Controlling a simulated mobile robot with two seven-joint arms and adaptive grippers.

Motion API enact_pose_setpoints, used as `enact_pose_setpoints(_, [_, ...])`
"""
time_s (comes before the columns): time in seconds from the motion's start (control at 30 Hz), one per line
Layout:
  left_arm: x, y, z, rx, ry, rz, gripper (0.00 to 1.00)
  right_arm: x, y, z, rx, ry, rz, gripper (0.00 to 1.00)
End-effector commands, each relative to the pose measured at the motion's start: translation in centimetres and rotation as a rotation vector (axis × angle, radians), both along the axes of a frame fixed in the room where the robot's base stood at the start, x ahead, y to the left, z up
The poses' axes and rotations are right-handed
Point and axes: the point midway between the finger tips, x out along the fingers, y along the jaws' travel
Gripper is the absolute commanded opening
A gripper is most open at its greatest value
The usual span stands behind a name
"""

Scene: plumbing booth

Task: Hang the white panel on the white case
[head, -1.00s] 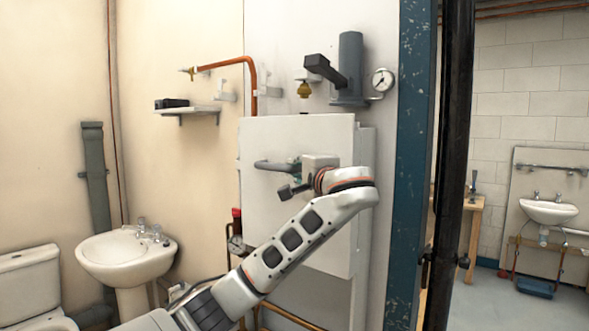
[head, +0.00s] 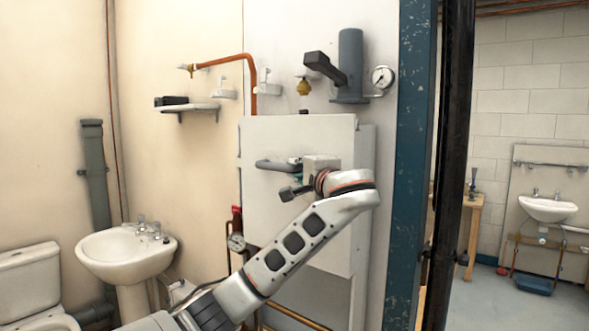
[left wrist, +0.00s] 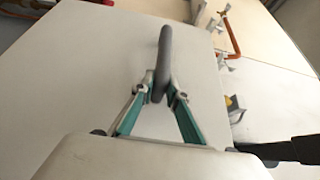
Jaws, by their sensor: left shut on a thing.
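The white panel (head: 262,205) is upright in front of the white case in the head view. The case (head: 364,170) shows along the panel's right side and below it. The panel has a dark grey bar handle (head: 270,165). My left gripper (head: 296,167) is shut on this handle. In the left wrist view, the teal-sided fingers (left wrist: 157,92) close around the handle (left wrist: 164,55), with the white panel (left wrist: 85,85) behind. The panel hides most of the case's front, and I cannot tell whether its upper edge touches the case. My right gripper is not in view.
A dark grey wall fitting (head: 349,65) and a pressure gauge (head: 382,77) are above the case. A red-handled valve (head: 237,218) and another gauge (head: 237,242) are left of the panel. A blue post (head: 410,150) stands at right; a sink (head: 127,252) at left.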

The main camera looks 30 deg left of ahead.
Motion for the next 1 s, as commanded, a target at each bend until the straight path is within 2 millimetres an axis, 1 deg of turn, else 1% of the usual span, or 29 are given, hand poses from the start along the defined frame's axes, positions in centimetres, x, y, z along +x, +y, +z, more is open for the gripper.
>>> enact_pose_setpoints(0.07, [-0.1, 0.0, 0.2, 0.001, -0.004, 0.002, 0.00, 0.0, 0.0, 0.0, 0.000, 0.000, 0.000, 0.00])
enact_pose_setpoints(0.1, [-0.1, 0.0, 0.2, 0.001, -0.004, 0.002, 0.22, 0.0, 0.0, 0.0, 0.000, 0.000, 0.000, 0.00])
enact_pose_setpoints(0.13, [-0.1, 0.0, 0.2, 0.001, -0.004, 0.002, 0.30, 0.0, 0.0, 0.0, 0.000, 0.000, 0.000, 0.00])
enact_pose_setpoints(0.17, [-0.1, 0.0, 0.2, 0.001, -0.004, 0.002, 0.34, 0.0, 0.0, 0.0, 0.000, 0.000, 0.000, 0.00])
enact_pose_setpoints(0.47, [0.0, 0.0, -0.2, 0.001, 0.004, 0.000, 0.34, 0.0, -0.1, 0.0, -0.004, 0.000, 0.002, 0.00])
enact_pose_setpoints(0.57, [-0.1, -0.3, -0.1, 0.001, 0.003, -0.001, 0.34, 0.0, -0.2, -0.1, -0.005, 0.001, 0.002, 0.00])
enact_pose_setpoints(0.67, [-0.7, -1.3, -0.2, 0.001, 0.003, -0.003, 0.34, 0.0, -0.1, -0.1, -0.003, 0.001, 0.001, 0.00])
enact_pose_setpoints(0.73, [-1.3, -2.2, -0.2, -0.002, 0.001, -0.004, 0.34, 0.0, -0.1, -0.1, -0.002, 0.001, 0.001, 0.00])
enact_pose_setpoints(1.0, [-4.5, -6.8, -0.2, -0.003, 0.000, -0.005, 0.34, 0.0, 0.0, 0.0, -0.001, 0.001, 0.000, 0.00])
